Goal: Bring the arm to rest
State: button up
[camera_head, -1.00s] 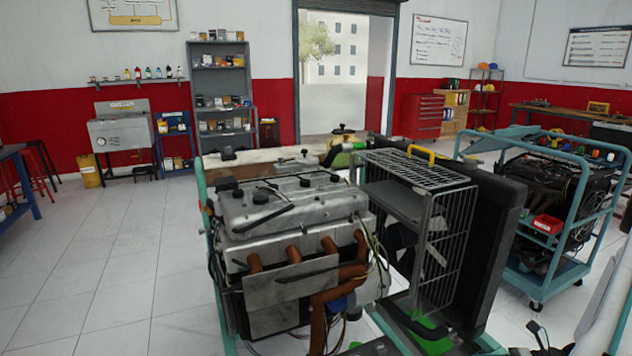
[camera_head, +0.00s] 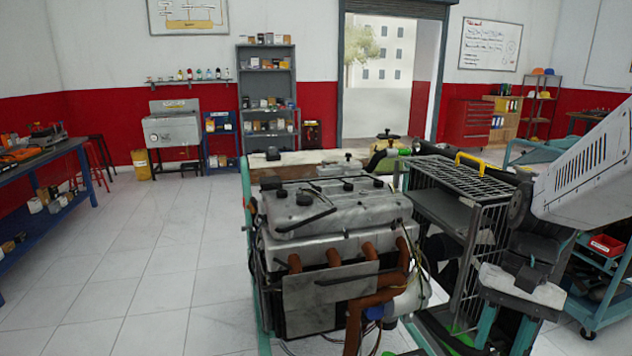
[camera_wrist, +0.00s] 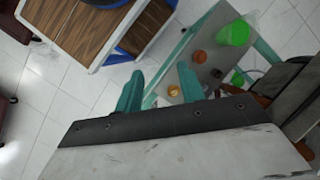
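My arm (camera_head: 590,165) reaches in from the right of the head view, with the white link high and the wrist bent down. My gripper (camera_head: 505,328) hangs in front of the engine trainer's right side, its teal fingers pointing down. In the wrist view my gripper (camera_wrist: 160,85) shows two teal fingers spread apart with nothing held between them. The engine trainer (camera_head: 325,235) has a grey engine block with brown exhaust pipes and a wire cage (camera_head: 475,250). I cannot tell how far the fingers are from the trainer.
A blue workbench (camera_head: 50,155) stands at the left. A second trainer cart (camera_head: 600,310) is at the right, partly behind my arm. Grey shelves (camera_head: 266,85) and a red cabinet (camera_head: 468,122) line the back wall. The tiled floor (camera_head: 160,270) at left is clear.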

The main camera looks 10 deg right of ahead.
jog(key=s+a+r+n+t+h, duration=0.3)
jog(key=s+a+r+n+t, duration=0.1)
jog(key=a+r+n, duration=0.3)
jog(key=shift+s+a+r+h, duration=0.3)
jog(key=shift+s+a+r, duration=0.3)
jog(key=shift+a, duration=0.5)
jog(key=shift+w+a, duration=0.1)
